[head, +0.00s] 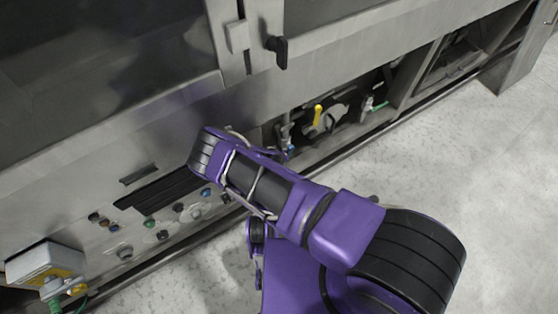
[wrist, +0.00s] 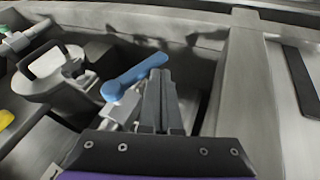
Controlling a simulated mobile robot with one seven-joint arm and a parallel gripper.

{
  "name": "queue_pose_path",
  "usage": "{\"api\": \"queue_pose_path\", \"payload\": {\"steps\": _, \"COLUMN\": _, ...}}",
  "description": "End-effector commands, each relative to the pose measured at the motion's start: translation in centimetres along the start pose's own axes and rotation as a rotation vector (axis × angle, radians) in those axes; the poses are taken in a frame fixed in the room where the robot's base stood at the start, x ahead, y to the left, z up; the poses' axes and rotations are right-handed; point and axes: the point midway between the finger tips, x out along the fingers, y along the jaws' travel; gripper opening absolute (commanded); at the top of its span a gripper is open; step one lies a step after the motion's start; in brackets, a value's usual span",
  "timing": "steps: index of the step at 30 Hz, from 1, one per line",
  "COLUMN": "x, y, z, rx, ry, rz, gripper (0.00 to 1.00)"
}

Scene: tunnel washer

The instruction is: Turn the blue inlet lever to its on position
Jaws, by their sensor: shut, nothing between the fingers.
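The blue inlet lever (wrist: 133,77) shows in the wrist view, set on a grey valve body and pointing up and to the right. My gripper (wrist: 161,78) is shut and empty, its fingers just to the right of the lever. The lever's end lies close by the fingertips; I cannot tell whether they touch. In the head view my purple arm reaches to the machine front and hides the gripper. Only a small blue spot shows by my wrist there, too small to name.
A yellow handle (head: 317,115) and a green-ended fitting (head: 377,105) sit in the open bay to the right of my arm. A black handle (head: 278,50) juts from the machine above. A button panel (head: 150,225) is at lower left. The floor (head: 480,190) at right is clear.

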Motion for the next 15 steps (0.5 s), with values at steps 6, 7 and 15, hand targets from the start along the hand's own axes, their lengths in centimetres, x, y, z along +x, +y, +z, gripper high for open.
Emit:
{"api": "queue_pose_path", "payload": {"steps": 6, "x": 0.87, "y": 0.02, "z": 0.02, "rx": 0.000, "ry": 0.000, "rz": 0.000, "gripper": 0.00}}
{"api": "queue_pose_path", "payload": {"steps": 7, "x": 0.88, "y": 0.02, "z": 0.01, "rx": 0.000, "ry": 0.000, "rz": 0.000, "gripper": 0.00}}
{"api": "queue_pose_path", "payload": {"steps": 15, "x": 0.94, "y": -0.02, "z": 0.03, "rx": 0.000, "ry": 0.000, "rz": 0.000, "gripper": 0.00}}
